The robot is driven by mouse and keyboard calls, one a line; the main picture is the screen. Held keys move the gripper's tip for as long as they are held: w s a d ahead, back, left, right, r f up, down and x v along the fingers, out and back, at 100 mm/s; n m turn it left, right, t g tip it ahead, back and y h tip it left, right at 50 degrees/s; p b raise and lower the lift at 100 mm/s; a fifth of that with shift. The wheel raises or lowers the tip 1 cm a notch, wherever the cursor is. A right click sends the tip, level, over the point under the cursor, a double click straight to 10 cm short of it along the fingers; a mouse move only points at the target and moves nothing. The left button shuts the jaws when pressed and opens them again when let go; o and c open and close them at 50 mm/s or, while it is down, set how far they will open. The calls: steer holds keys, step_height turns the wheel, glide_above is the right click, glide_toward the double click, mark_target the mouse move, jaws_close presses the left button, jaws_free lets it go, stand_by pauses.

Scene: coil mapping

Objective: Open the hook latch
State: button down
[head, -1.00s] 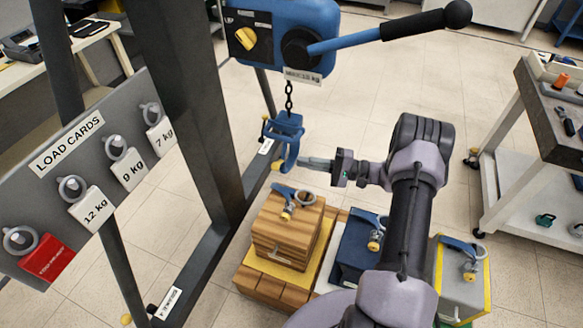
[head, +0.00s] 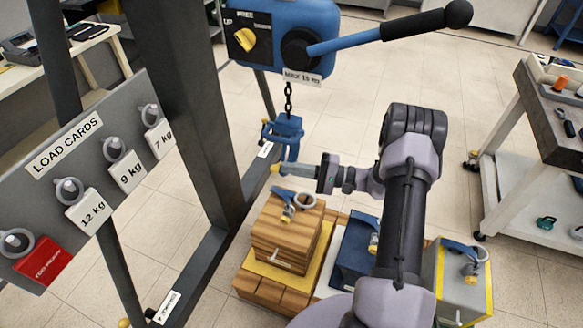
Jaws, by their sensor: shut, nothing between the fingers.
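The blue hook (head: 288,132) hangs on a short chain below the blue hoist. Its latch is too small to make out clearly, but a small yellow tab (head: 275,168) shows at the hook's lower left. My gripper (head: 294,169) reaches in from the right with its fingers shut and empty. The fingertips are at the hook's lower part, close to the yellow tab. I cannot tell whether they touch it. The fingers cover part of the lower hook.
A wooden block (head: 288,232) with a ring on top stands below the hook on a pallet. A dark blue block (head: 352,250) and a grey-yellow block (head: 463,280) stand to its right. The hoist (head: 285,40) with its long lever hangs above. A dark frame post (head: 190,90) stands left.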

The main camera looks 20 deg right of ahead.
steer(key=shift+s+a+r+m, duration=0.2)
steer(key=shift+r+m, duration=0.3)
steer(key=shift+m, duration=0.3)
step_height(320, 180, up, 6)
steer(key=m+t+p, duration=0.2)
steer(key=m+p, duration=0.1)
steer(key=m, duration=0.6)
steer(key=shift+s+r+m+t+p, duration=0.2)
steer(key=shift+m+t+p, duration=0.1)
steer(key=shift+p, duration=0.1)
steer(key=shift+w+a+r, duration=0.1)
